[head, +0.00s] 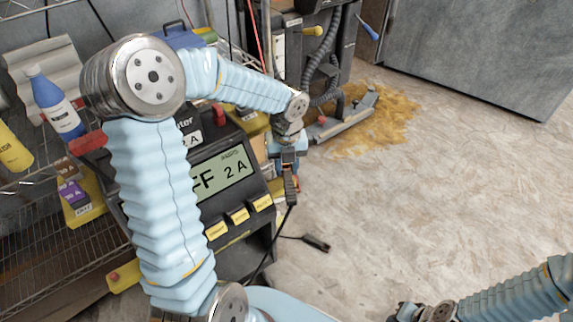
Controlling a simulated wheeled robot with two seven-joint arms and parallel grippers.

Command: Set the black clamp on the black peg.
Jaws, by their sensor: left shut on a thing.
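My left gripper (290,168) points down beside the right side of the charger and is shut on the black clamp (291,190). The clamp hangs below the fingers, and a black cable runs down from it. The dark charger (265,232) has a display reading "FF 2 A", partly covered by my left arm. I cannot make out the black peg; the gripper and arm may hide it. A second dark clamp (317,243) is on a cable low to the right of the charger. My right gripper (402,313) is only partly in view at the bottom edge.
Wire shelves (40,222) with a blue bottle (52,104) and yellow containers stand at left. A floor machine with a hose (329,75) stands behind, near a yellow-brown spill (385,118). A grey metal cabinet (480,45) is at the back right. The floor at right is clear.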

